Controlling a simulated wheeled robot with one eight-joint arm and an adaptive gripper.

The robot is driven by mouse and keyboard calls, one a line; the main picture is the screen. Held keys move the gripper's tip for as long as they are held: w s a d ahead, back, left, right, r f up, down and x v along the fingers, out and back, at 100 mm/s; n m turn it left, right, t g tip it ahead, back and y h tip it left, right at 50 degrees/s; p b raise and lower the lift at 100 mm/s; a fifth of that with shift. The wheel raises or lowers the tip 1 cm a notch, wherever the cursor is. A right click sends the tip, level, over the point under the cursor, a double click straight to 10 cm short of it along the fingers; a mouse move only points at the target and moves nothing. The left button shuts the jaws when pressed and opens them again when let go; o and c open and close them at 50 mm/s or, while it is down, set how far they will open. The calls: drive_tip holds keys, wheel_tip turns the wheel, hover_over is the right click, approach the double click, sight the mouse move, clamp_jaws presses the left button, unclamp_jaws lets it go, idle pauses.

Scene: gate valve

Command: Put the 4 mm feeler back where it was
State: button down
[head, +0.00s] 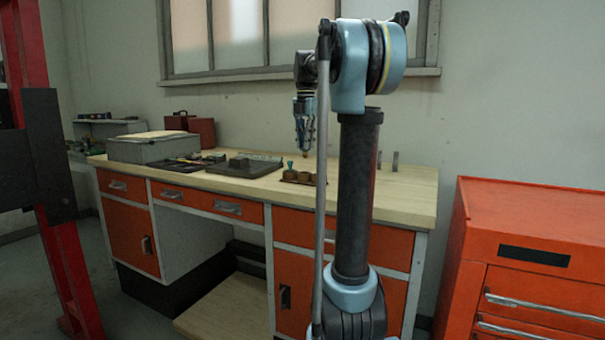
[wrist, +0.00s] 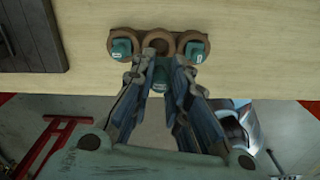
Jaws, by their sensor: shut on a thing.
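My gripper (head: 304,150) hangs pointing down over the workbench in the head view. In the wrist view my gripper (wrist: 161,66) is shut on a teal-handled feeler (wrist: 160,80), partly hidden between the fingers; its marking cannot be read. A brown holder (wrist: 158,31) with three round sockets in a row lies on the bench just beyond the fingertips. Its middle socket is empty. A teal feeler (wrist: 121,48) stands in the left socket and another teal feeler (wrist: 195,50) in the right one, each with a small white label. The holder also shows in the head view (head: 290,176).
The wooden workbench (head: 400,190) has a dark tray (head: 243,167) left of the holder and a grey case (head: 150,150) further left. Small upright metal pieces (head: 395,161) stand at the right. A red tool cabinet (head: 540,215) is right of the bench.

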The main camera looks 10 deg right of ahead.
drive_tip(key=shift+s+a+f, duration=0.1)
drive_tip(key=shift+f, duration=2)
drive_tip(key=shift+a+f, duration=0.1)
drive_tip(key=shift+f, duration=1.95)
drive_tip(key=shift+f, duration=0.1)
drive_tip(key=c, duration=1.6)
unclamp_jaws()
drive_tip(key=shift+o, duration=0.2)
wheel_tip(320, 180, up, 12)
drive_tip(key=shift+r, duration=0.15)
